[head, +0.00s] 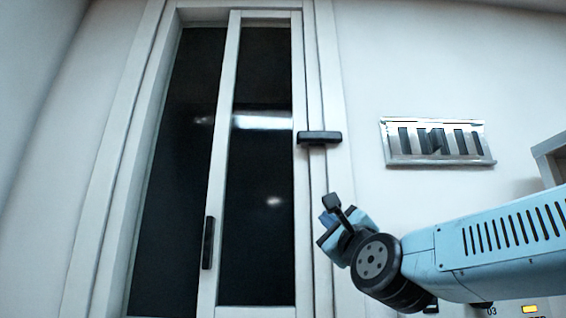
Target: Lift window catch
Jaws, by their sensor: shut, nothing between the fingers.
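The window (213,160) is a white frame with dark panes. A black catch (319,138) lies horizontally across the right side of the frame, at about mid-height. A black vertical handle (208,243) sits lower, on the middle stile. My gripper (331,203) is shut and empty. It is below the catch and slightly to its right in the picture, apart from it. Part of the gripper is hidden behind my blue wrist, and its distance from the wall is hard to tell.
A metal plate with dark slots (437,142) is fixed to the wall right of the window. The edge of a grey box (551,158) shows at the far right. The wall between window and plate is bare.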

